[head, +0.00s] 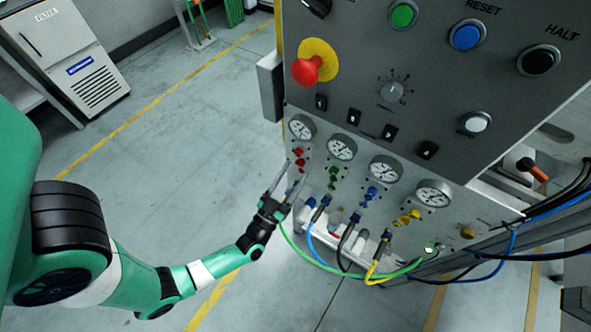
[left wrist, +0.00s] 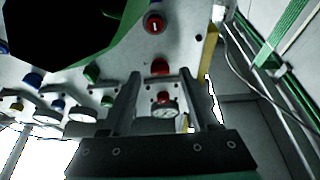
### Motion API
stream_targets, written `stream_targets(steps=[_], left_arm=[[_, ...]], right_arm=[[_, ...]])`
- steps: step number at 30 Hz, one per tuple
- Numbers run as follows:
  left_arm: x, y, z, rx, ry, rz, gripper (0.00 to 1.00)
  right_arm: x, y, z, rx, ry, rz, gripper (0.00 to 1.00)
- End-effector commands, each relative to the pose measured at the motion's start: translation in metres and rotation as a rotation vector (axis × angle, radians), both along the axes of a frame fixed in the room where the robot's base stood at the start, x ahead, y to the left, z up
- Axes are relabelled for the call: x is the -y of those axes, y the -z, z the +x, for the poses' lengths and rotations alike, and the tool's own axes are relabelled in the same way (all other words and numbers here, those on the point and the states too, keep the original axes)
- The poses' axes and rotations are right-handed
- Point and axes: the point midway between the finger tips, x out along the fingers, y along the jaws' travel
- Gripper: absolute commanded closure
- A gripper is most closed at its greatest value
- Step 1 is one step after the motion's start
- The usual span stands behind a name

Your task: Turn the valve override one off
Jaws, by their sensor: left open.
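The lower panel carries several colored valve controls under a row of gauges. The leftmost set is red (head: 298,152), below the leftmost gauge (head: 301,127). My left gripper (head: 293,174) is open and empty, its fingertips up near the red controls. In the left wrist view, my left gripper (left wrist: 168,82) has its two fingers apart, with a red knob (left wrist: 160,67) between and just past the tips. Another red knob (left wrist: 153,22) shows further off. I cannot read any label naming valve override one. My right gripper is not in view.
Green (head: 333,172), blue (head: 371,193) and yellow (head: 408,217) controls stand to the right. Colored hoses (head: 345,240) loop below the panel. A red emergency button (head: 307,70) sticks out above. Open floor (head: 190,130) lies to the left.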

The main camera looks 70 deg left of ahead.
Motion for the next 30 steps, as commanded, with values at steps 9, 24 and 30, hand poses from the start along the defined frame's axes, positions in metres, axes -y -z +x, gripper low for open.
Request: stream_targets(steps=[9, 24, 30], left_arm=[[-0.0084, -0.0059, 0.0107, -0.001, 0.000, -0.001, 0.39], [-0.0081, -0.0056, 0.0105, -0.001, 0.000, -0.001, 1.00], [-0.0080, -0.0055, 0.0105, 0.001, 0.001, -0.003, 1.00]], right_arm=[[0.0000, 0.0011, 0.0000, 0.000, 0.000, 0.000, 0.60], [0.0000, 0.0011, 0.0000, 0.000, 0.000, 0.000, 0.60], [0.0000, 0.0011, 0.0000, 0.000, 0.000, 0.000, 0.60]])
